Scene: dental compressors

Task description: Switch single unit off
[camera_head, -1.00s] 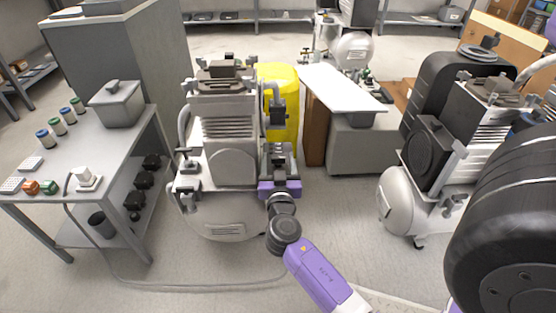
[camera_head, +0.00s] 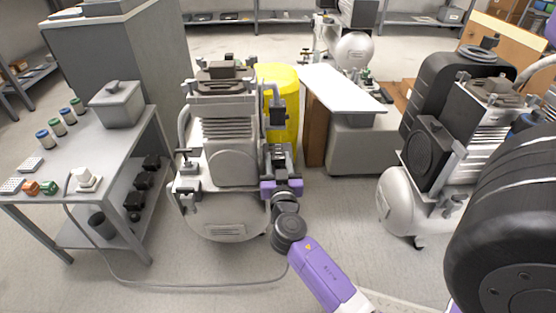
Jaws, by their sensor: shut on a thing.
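The single compressor unit (camera_head: 228,166) stands upright in the middle of the view, with a pale motor block on a rounded white tank (camera_head: 225,228). A dark box (camera_head: 277,116) with a grey pipe sits at its upper right side. My gripper (camera_head: 281,163) reaches in from the lower right, at the right side of the unit and below the dark box. Its fingers are shut on a small part of the unit there. The gripper's body and the clutter of fittings hide that part, so I cannot tell the switch's position.
A grey bench (camera_head: 115,150) at the left holds a lidded box (camera_head: 117,103) and several small jars. A yellow cylinder (camera_head: 284,100) stands behind the unit. A second compressor (camera_head: 435,180) stands at the right. A cable (camera_head: 190,286) lies on the otherwise open front floor.

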